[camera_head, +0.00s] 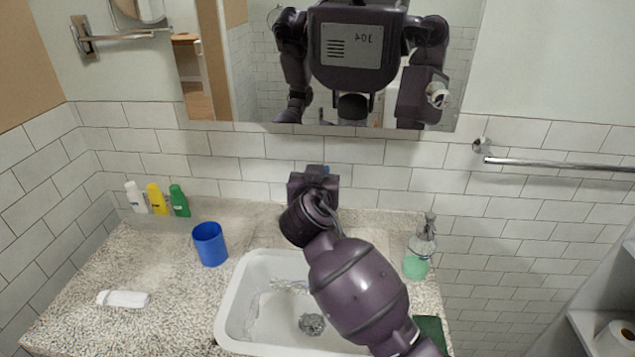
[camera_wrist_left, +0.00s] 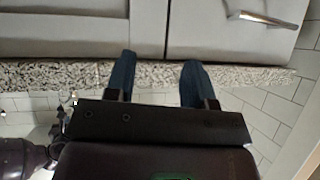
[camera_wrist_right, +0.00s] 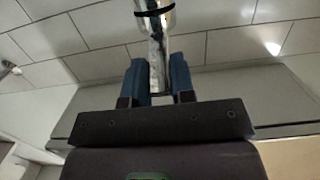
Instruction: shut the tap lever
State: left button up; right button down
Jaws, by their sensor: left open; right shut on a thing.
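The chrome tap (camera_wrist_right: 156,22) shows at the top of the right wrist view, with its slim lever (camera_wrist_right: 156,50) reaching down between my fingers. My right gripper (camera_wrist_right: 161,78) is shut on that lever, one blue finger on each side. In the head view my right arm reaches over the white sink (camera_head: 233,311) to its back edge, and its hand hides the tap. A pale streak shows in the basin; I cannot tell whether it is water. My left gripper (camera_wrist_left: 157,72) is open and empty, in front of the speckled counter's edge and grey drawers, seen in the left wrist view.
A blue cup (camera_head: 210,245) stands left of the sink and a soap dispenser (camera_head: 419,251) right of it. Several small bottles (camera_head: 157,199) stand at the back left. A white tube (camera_head: 123,299) lies on the counter (camera_head: 176,318). A mirror (camera_head: 255,70) hangs above.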

jog(key=shift+s+f+t+b, duration=0.15)
jog(key=shift+f+t+b, duration=0.35)
jog(key=shift+b, duration=0.75)
pick_arm(q)
jog(key=f, duration=0.4)
jog(key=shift+s, duration=0.35)
pick_arm(e)
jog(key=shift+r, duration=0.2)
jog(key=c, duration=1)
grip_release()
jog(key=shift+f, duration=0.1)
jog(key=shift+o, duration=0.2)
pick_arm(q)
jog(key=shift+s, duration=0.1)
pick_arm(e)
jog(key=shift+s, duration=0.1)
